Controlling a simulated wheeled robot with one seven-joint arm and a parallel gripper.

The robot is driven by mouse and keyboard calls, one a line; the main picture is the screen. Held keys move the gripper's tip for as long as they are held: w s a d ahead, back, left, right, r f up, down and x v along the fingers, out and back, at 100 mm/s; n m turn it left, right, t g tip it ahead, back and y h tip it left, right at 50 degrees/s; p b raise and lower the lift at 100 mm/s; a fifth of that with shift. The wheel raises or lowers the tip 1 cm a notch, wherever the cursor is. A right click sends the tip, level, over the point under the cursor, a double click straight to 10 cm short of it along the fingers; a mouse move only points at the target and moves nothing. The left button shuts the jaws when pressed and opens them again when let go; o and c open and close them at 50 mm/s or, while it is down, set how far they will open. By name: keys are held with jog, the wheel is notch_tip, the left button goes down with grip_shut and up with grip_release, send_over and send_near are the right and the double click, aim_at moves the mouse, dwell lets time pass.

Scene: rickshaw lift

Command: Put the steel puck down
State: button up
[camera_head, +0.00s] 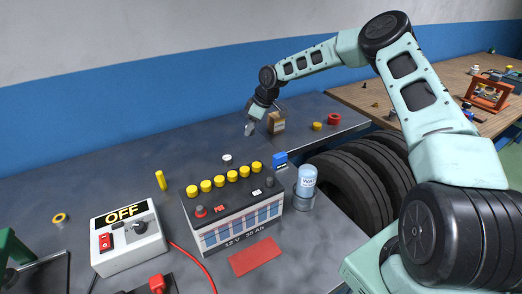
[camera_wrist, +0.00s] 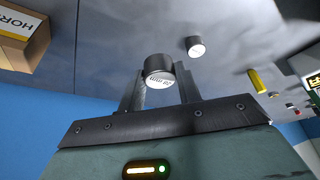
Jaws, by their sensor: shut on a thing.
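My gripper (camera_wrist: 160,88) is shut on the steel puck (camera_wrist: 158,68), a short dark cylinder with a pale, printed end face, seen between the two fingers in the wrist view. In the head view my gripper (camera_head: 250,126) is over the back part of the grey workbench (camera_head: 110,185), just left of a cardboard box; the held puck cannot be made out there. Whether the puck touches the bench is unclear. A second small cylinder with a white top (camera_wrist: 195,46) stands apart on the bench; in the head view a similar white-topped one (camera_head: 227,159) stands behind the battery.
The cardboard box (camera_head: 277,122) is close beside my gripper. Yellow and red rings (camera_head: 333,119) lie right. The back left bench is clear.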

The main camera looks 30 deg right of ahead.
jog(key=p, duration=0.2)
send_over(249, 154)
jog(key=s+d, duration=0.1)
notch_tip(249, 154, down, 5)
jog(key=shift+f+p, duration=0.5)
jog(key=shift+f, duration=1.8)
jog(key=shift+f, duration=0.15)
jog(key=o, duration=1.1)
jog(key=shift+c, duration=0.2)
